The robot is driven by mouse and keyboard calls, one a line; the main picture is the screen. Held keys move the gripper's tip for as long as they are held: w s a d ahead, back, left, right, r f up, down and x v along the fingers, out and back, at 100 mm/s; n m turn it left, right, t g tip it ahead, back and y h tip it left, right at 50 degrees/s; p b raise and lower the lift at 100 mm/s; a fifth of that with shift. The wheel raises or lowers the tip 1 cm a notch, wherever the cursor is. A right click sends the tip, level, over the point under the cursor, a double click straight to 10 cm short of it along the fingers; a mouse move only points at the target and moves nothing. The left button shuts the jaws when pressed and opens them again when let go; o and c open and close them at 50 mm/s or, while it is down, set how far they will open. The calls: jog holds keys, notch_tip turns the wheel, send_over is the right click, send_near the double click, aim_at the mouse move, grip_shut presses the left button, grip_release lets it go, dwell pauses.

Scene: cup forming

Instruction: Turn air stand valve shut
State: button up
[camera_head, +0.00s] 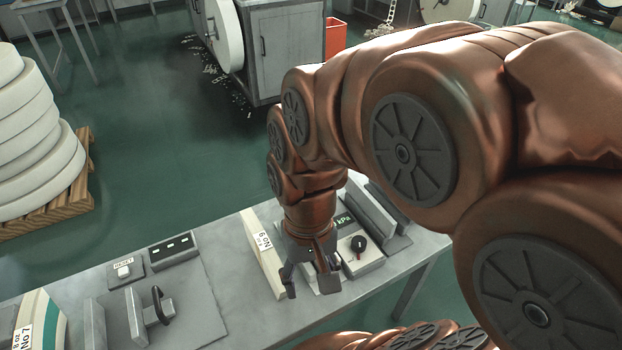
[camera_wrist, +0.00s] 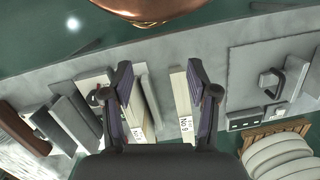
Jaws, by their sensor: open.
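The air stand valve appears to be the black round knob (camera_head: 358,243) on a light box with a green kPa readout (camera_head: 345,219), in the head view. My gripper (camera_head: 309,287) points down over the bench to the left of and in front of the knob, apart from it. Its fingers are spread with nothing between them.
A pale block labelled No 9 (camera_head: 262,254) stands close left of my gripper; it also shows in the wrist view (camera_wrist: 182,105). Grey upright plates (camera_head: 378,212) stand behind the knob. A black handle (camera_head: 158,304) and a reset button box (camera_head: 124,271) are farther left on the bench (camera_head: 222,252).

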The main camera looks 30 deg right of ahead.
jog(key=w+d+f+m+t+y+p, duration=0.1)
jog(key=w+d+f+m+t, duration=0.1)
jog(key=w+d+m, duration=0.65)
jog(key=w+d+f+m+t+y, duration=0.1)
jog(key=w+d+m, duration=0.4)
jog(key=w+m, duration=0.55)
jog(key=w+d+f+m+t, duration=0.1)
jog(key=w+d+f+m, duration=0.15)
jog(key=d, duration=0.25)
jog(key=w+d+f+m+t, duration=0.1)
jog(key=w+d+f+m, duration=0.15)
jog(key=d+m, duration=0.2)
jog(key=shift+n, duration=0.5)
jog(key=shift+w+p+x, duration=0.2)
jog(key=shift+p+x, duration=0.3)
jog(key=shift+x, duration=1.2)
jog(key=shift+w+p+x, duration=0.2)
jog(key=shift+p+x, duration=0.25)
jog(key=shift+x, duration=1.25)
jog(key=shift+r, duration=0.1)
grip_shut()
